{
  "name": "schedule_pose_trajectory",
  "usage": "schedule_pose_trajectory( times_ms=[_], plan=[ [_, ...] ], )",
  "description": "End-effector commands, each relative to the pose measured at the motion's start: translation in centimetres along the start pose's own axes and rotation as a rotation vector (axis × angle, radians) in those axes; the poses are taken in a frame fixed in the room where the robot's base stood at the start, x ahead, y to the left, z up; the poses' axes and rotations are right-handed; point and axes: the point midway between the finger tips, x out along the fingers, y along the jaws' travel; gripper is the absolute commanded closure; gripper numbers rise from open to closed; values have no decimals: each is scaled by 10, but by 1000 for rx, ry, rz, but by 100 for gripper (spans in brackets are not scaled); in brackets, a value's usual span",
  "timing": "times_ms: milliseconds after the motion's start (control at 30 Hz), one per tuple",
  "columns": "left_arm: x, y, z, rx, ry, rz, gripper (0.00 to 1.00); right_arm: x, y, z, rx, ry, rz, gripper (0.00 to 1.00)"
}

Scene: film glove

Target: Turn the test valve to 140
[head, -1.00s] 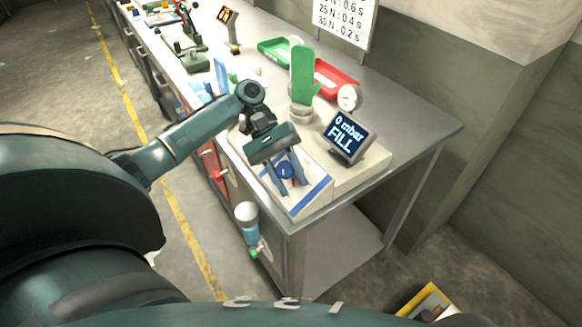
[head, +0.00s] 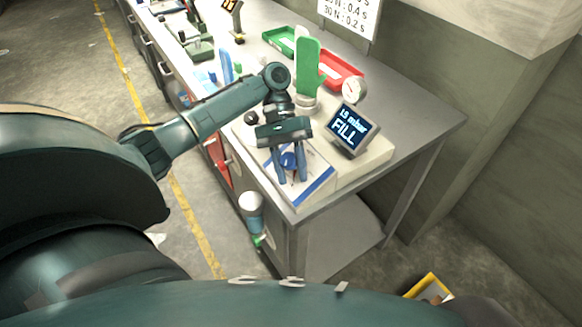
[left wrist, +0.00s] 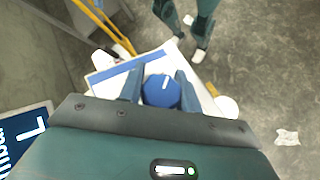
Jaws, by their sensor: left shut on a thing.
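The test valve is a round blue knob (head: 289,160) on the front of the pale test stand (head: 373,158). In the left wrist view the knob (left wrist: 161,91) shows a white pointer mark on its top. My left gripper (head: 289,174) is shut on the knob, with a blue finger on each side. A tilted screen (head: 351,129) on the stand reads about 1.5 mbar and FILL. A green glove (head: 307,66) stands upright on the stand behind the gripper. My right gripper is not in view.
A round gauge (head: 354,90) stands behind the screen. A green tray (head: 281,40) and a red tray (head: 341,69) lie farther back on the bench. The bench's right end (head: 425,118) is clear. A bottle (head: 251,209) hangs at the bench's front side.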

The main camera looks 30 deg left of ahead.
Motion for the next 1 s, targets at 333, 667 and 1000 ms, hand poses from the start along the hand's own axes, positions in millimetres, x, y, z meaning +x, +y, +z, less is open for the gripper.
schedule_pose_trajectory(
  times_ms=[333,667,1000],
  plan=[
    [1,0,0,0,-2,-1,48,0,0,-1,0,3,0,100],
    [-2,0,0,0,0,0,45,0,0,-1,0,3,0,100],
    [-61,0,0,-3,6,-1,45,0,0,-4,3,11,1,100]
  ],
)
